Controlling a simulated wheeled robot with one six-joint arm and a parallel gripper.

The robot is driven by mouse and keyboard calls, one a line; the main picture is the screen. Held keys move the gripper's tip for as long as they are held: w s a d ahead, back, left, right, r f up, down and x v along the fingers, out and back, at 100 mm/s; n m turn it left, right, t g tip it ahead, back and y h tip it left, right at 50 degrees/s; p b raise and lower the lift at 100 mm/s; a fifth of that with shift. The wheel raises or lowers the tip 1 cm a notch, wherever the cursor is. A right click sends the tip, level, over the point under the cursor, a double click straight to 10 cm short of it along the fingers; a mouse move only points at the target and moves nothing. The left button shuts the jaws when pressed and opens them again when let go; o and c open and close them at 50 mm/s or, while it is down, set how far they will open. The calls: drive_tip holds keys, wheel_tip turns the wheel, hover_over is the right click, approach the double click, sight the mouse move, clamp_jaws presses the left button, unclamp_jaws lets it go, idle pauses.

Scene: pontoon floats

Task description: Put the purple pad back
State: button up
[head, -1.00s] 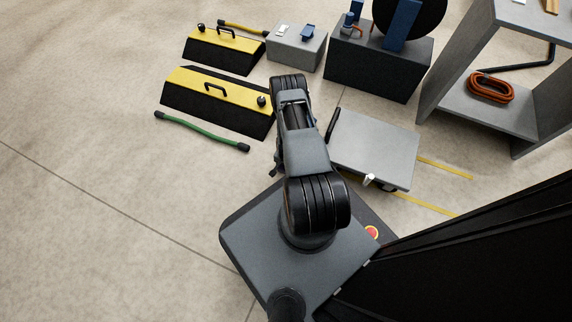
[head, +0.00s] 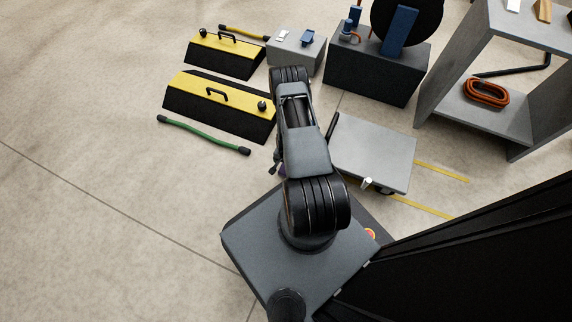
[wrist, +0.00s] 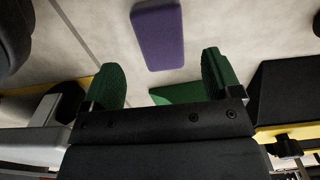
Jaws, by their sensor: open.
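The purple pad (wrist: 158,35) is a flat, rounded slab at the top centre of the wrist view, against the pale floor. Most of my gripper is hidden behind the arm in the head view.
A flat green piece (wrist: 185,93) shows behind the fingers. Yellow-black blocks (head: 222,104), a green hose (head: 203,135), a grey box (head: 296,52), a dark bench (head: 370,76), a grey cart (head: 372,152) and a shelf (head: 490,115) stand around. Floor at left is clear.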

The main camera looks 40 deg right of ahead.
drive_tip(key=w+a+r+n+p, duration=0.1)
drive_tip(key=w+a+r+n, duration=0.15)
drive_tip(key=r, duration=0.85)
drive_tip(key=w+a+r+n+t, duration=0.1)
drive_tip(key=w+r, duration=0.2)
drive_tip(key=r, duration=0.7)
drive_tip(key=w+a+r+n+p, duration=0.1)
drive_tip(key=w+a+r+n, duration=0.15)
drive_tip(key=r, duration=0.85)
drive_tip(key=s+a+r+n+t, duration=0.1)
drive_tip(key=s+a+r, duration=0.15)
drive_tip(key=r, duration=0.45)
drive_tip(key=s+a+r+n, duration=0.1)
drive_tip(key=a+r, duration=0.2)
drive_tip(key=r, duration=0.4)
drive_tip(key=s+a+r+n, duration=0.4)
drive_tip(key=s+a+r, duration=0.2)
drive_tip(key=s+r, duration=0.3)
drive_tip(key=shift+s+t, duration=0.3)
drive_tip(key=shift+s, duration=0.65)
